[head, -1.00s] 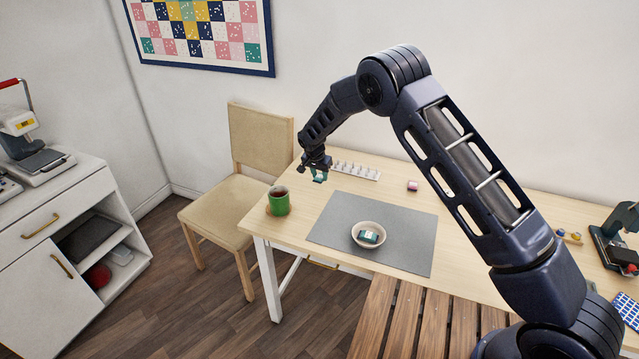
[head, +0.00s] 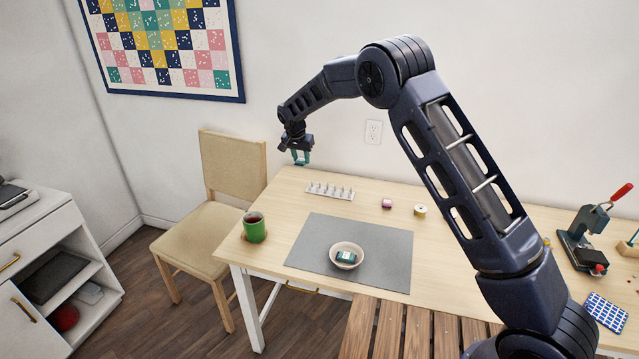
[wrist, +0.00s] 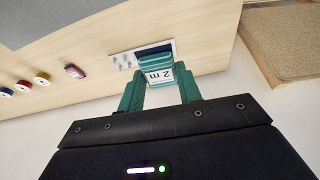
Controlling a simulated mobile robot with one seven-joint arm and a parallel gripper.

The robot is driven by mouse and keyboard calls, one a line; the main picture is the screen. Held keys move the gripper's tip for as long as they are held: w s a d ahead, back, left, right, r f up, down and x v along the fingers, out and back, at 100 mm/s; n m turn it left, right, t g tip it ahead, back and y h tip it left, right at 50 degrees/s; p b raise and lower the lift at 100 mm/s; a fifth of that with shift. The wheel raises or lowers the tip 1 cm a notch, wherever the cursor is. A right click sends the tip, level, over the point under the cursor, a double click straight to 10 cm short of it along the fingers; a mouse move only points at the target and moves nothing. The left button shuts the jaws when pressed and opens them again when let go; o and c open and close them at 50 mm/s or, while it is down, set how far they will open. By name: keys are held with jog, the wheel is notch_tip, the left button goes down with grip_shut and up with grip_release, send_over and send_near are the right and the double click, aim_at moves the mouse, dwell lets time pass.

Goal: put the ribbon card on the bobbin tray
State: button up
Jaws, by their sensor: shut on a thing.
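My gripper (head: 300,158) is high over the back left of the table, above and left of the bobbin tray in the head view. It is shut on the ribbon card (wrist: 157,73), a teal piece with a white "2 m" label held between the teal fingers in the wrist view. The bobbin tray (head: 331,195) is a white strip with several upright pegs near the table's back left edge. It also shows in the wrist view (wrist: 124,61), apart from the card and partly hidden behind it.
A green mug (head: 254,230) stands at the left. A chair (head: 232,165) stands left.

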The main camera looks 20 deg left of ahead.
jog(key=w+d+r, duration=0.3)
jog(key=w+d, duration=0.5)
jog(key=w, duration=0.5)
send_over(330, 193)
jog(key=shift+n, duration=0.3)
notch_tip(330, 193, down, 20)
jog(key=shift+w+a+r, duration=0.1)
jog(key=shift+w+r, duration=0.05)
jog(key=shift+f, duration=0.2)
jog(key=o, duration=1)
jog(key=shift+c, duration=0.2)
jog(key=v, duration=1.2)
jog(key=shift+r, duration=0.2)
